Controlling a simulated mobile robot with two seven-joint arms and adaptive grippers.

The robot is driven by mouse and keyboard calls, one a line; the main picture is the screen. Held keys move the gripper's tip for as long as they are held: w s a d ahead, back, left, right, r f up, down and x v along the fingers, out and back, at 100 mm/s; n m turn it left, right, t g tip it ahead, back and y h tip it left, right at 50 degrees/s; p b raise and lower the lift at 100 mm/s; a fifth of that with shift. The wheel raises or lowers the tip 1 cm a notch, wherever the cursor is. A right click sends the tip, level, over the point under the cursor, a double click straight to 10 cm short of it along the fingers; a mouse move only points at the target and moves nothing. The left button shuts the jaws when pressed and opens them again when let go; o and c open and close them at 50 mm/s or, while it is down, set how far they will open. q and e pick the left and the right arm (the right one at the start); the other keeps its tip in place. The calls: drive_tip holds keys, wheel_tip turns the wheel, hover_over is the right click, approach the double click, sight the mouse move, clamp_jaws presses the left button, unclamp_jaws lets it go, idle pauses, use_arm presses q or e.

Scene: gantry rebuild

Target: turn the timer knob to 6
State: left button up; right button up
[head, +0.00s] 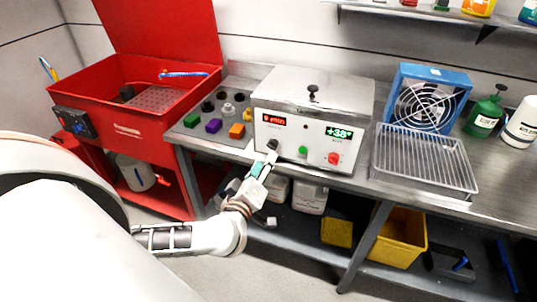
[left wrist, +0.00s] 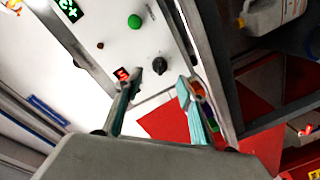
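The timer knob (head: 272,144) is a small black knob on the front panel of the white and steel bath unit (head: 318,132), under a red display (head: 274,119) showing a digit and "min"; the digit is too small to read surely. My left gripper (head: 264,168) is just in front of and below the knob. In the left wrist view the knob (left wrist: 159,66) lies ahead between the two fingers of my gripper (left wrist: 158,82), which are apart with nothing between them. I see no clear contact. The knob's pointer direction cannot be told. My right gripper is out of view.
A green button (head: 303,150) and a red knob (head: 334,158) sit right of the timer knob. A red parts washer (head: 140,135) is left, with coloured knobs between. A wire rack (head: 425,160) and blue fan (head: 432,75) stand right. Containers sit on the lower shelf.

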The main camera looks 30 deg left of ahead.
use_arm(q)
drive_tip(key=shift+v, duration=2.5)
